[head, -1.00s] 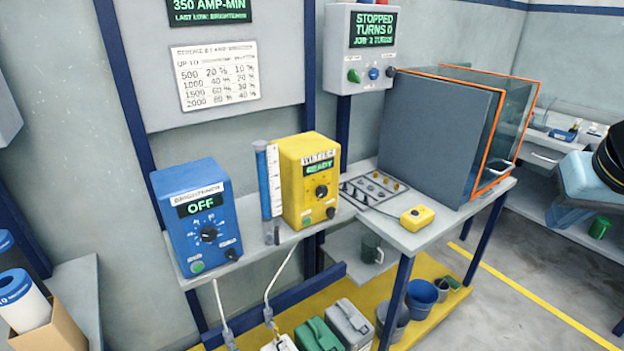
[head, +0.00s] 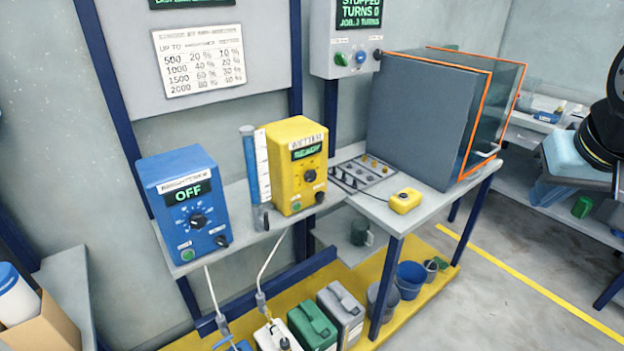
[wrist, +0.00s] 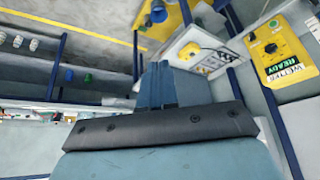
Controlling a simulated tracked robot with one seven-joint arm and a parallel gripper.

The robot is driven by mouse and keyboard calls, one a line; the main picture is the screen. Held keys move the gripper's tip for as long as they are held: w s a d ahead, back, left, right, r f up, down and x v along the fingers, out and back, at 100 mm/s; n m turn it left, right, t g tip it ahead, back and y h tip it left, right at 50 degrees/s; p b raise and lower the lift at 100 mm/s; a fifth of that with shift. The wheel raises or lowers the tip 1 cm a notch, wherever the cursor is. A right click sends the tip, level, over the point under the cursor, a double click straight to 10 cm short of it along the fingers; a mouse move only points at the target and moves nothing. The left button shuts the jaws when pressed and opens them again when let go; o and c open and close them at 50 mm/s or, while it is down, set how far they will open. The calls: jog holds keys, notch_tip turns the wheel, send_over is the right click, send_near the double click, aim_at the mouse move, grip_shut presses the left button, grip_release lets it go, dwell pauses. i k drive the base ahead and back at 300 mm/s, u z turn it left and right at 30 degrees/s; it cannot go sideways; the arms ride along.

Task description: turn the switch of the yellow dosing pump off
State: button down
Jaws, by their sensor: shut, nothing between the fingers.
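The yellow dosing pump (head: 297,165) stands on the wall shelf in the head view, right of the blue pump. Its display reads READY, with a black dial (head: 310,176) below it and a small dark switch knob (head: 320,197) at the lower right of its front. The yellow pump also shows at the upper right of the wrist view (wrist: 285,50), turned over. My gripper (wrist: 157,88) shows in the wrist view with its blue fingers together and empty, well apart from the pump. In the head view only part of my arm shows at the right edge.
The blue pump (head: 185,205), reading OFF, stands left of the yellow one, with a blue measuring tube (head: 250,165) between them. A yellow box (head: 405,201) with a cable lies on the bench, before a large grey cabinet (head: 420,120). Canisters and buckets stand below.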

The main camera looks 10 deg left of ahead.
aim_at(320, 196)
jog(key=z, duration=0.05)
jog(key=k, duration=1)
jog(key=z, duration=0.65)
jog(key=i, duration=1.05)
jog(key=u, duration=0.7)
